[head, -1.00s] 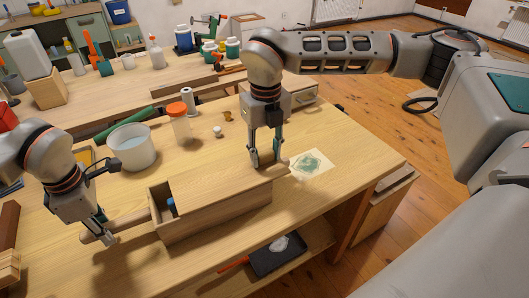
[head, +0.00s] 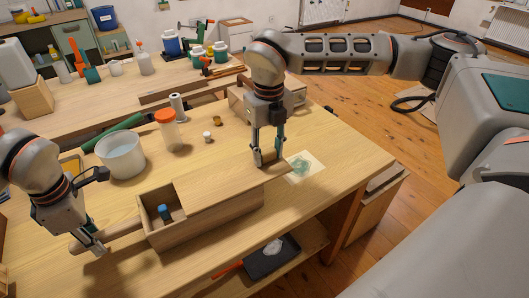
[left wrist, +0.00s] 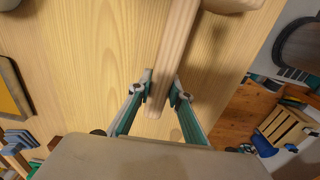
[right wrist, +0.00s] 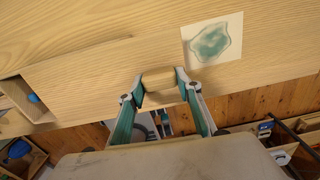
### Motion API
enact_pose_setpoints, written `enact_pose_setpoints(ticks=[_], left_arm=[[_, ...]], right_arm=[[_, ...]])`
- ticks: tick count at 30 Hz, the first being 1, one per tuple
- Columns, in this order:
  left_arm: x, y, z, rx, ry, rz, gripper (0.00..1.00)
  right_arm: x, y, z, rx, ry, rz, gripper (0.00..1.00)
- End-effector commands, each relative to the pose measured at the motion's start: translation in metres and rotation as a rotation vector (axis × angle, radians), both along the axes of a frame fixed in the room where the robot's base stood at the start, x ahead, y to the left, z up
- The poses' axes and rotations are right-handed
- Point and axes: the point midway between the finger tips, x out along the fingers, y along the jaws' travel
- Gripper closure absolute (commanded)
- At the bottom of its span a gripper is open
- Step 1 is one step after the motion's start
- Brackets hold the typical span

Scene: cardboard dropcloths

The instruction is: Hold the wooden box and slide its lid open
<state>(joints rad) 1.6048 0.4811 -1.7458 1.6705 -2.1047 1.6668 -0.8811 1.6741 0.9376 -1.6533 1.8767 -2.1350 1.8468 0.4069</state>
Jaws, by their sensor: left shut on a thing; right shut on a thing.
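The wooden box (head: 215,216) sits on the workbench, with a bar-like handle (head: 122,231) at its left end. Its flat lid (head: 222,179) is slid to the right, so the left part is open and a blue object (head: 164,212) shows inside. My left gripper (head: 95,246) is shut on the handle; the left wrist view shows the handle (left wrist: 180,60) between its fingers. My right gripper (head: 265,160) is shut on the grip at the lid's right end; this grip (right wrist: 160,84) is between the fingers in the right wrist view.
A patterned card (head: 304,167) lies right of the lid's end. A white bucket (head: 121,158), an orange-capped jar (head: 168,132) and a small white jar (head: 207,137) stand behind the box. The bench's front edge is close to the box. A black tray (head: 270,258) lies on the shelf below.

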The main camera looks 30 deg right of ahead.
Motion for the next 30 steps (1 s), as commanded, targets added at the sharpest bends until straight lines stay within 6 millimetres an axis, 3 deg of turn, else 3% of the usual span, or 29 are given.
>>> enact_pose_setpoints(ticks=[30], left_arm=[[0.000,0.001,0.000,0.001,0.000,0.003,1.00]], right_arm=[[-0.001,-0.022,0.000,-0.001,0.000,-0.004,0.88]])
